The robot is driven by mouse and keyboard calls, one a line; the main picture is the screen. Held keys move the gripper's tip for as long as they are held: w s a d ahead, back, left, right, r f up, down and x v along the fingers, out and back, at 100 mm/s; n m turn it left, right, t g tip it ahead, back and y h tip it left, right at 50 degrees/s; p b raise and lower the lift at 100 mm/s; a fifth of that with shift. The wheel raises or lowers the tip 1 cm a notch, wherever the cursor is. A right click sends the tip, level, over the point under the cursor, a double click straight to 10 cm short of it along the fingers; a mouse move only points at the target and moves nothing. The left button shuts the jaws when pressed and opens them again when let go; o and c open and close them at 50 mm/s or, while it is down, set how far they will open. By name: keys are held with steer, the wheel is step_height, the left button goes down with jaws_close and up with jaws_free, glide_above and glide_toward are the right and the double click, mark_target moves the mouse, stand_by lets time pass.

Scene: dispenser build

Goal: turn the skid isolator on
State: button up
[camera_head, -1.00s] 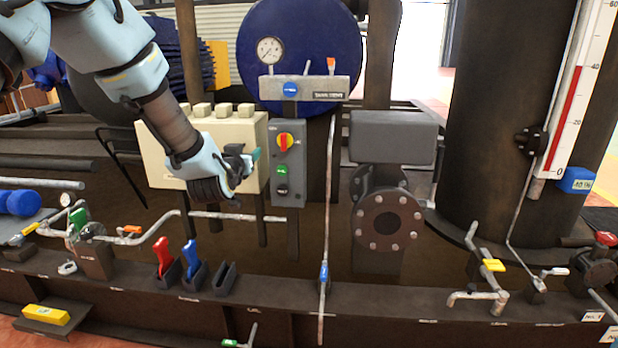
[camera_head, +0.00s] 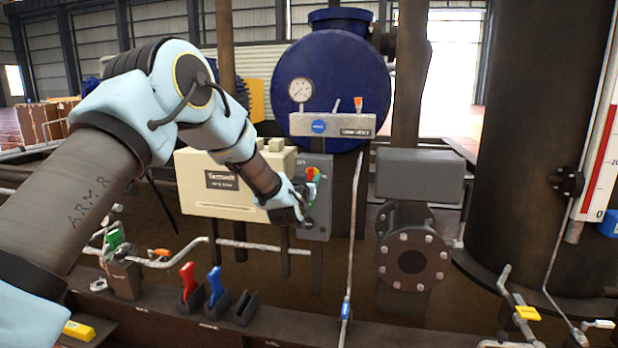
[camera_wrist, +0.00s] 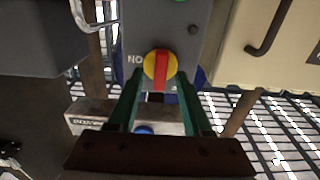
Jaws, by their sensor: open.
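The skid isolator (camera_head: 318,222) is a grey upright box with a round yellow knob (camera_wrist: 149,66) that carries a red bar handle. In the wrist view the red bar stands upright in the picture, and lettering that looks like an upside-down "ON" is at the knob's left. My gripper (camera_wrist: 159,80) is open. Its two green fingers point at the knob, one on each side of it, with gaps to the red bar. I cannot tell whether the tips reach past the handle's face. In the head view my gripper (camera_head: 308,186) partly covers the box and knob.
A cream cabinet (camera_head: 222,182) stands left of the isolator. A grey bar with a blue button (camera_head: 350,125) is above it, in front of a blue tank (camera_head: 335,80). A thin upright pipe (camera_head: 354,220) and a flanged pipe (camera_head: 412,262) are at its right. Red and blue levers (camera_head: 214,284) are below.

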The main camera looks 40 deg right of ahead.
steer(key=shift+w+d, duration=0.1)
steer(key=shift+d, duration=0.05)
jaws_close()
stand_by(0.4)
